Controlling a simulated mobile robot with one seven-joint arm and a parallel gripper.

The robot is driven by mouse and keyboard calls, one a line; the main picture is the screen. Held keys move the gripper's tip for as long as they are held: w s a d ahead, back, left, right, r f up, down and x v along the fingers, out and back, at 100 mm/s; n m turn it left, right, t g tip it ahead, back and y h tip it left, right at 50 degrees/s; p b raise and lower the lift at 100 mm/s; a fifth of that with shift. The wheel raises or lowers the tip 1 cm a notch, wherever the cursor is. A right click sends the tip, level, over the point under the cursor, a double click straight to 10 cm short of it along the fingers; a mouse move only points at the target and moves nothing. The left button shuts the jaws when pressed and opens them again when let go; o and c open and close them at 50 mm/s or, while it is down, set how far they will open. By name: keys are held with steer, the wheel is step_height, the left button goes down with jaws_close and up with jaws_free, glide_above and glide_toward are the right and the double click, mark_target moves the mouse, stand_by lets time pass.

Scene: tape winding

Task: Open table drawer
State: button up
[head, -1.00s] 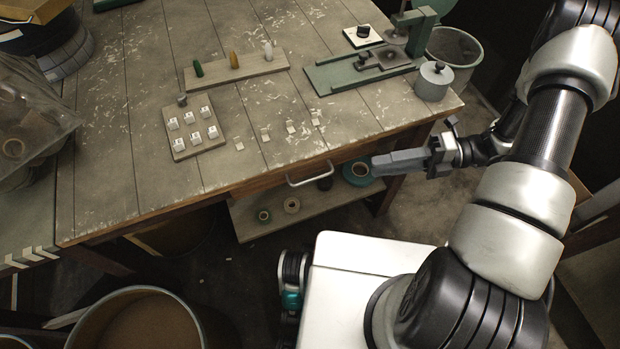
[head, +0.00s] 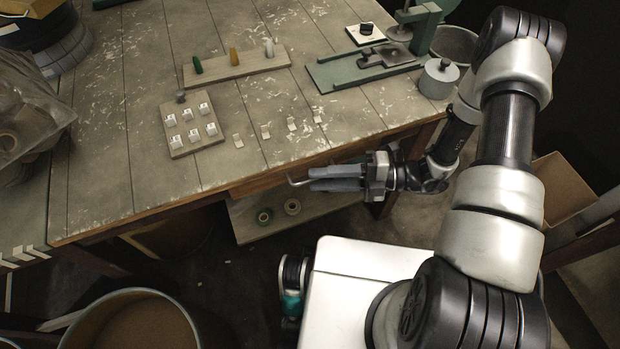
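The wooden work table (head: 100,150) has a drawer under its front edge, with a dark wood front (head: 262,181). The drawer looks shut. The left end of its metal bar handle (head: 292,182) shows just left of my fingertips. The rest of the handle is hidden behind my gripper. My gripper (head: 314,179) is at the handle, pointing left along the drawer front. Its two grey fingers show one above the other with a narrow gap, so it looks open. I cannot tell whether the fingers touch the handle or whether the bar lies between them.
Below the drawer, a low shelf (head: 258,230) holds tape rolls (head: 292,207). A block of white-labelled pieces (head: 193,128), a peg board (head: 225,73), a green device (head: 345,75) and a grey pot (head: 438,79) stand on the table. A round bin (head: 140,318) stands at front left.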

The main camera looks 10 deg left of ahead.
mark_target(310, 180)
steer(key=shift+s+a+f, duration=0.1)
steer(key=shift+s+a, duration=0.05)
steer(key=shift+a, duration=0.65)
steer(key=shift+s+a+f, duration=0.1)
steer(key=shift+s+a, duration=0.05)
steer(key=shift+a, duration=0.6)
jaws_close()
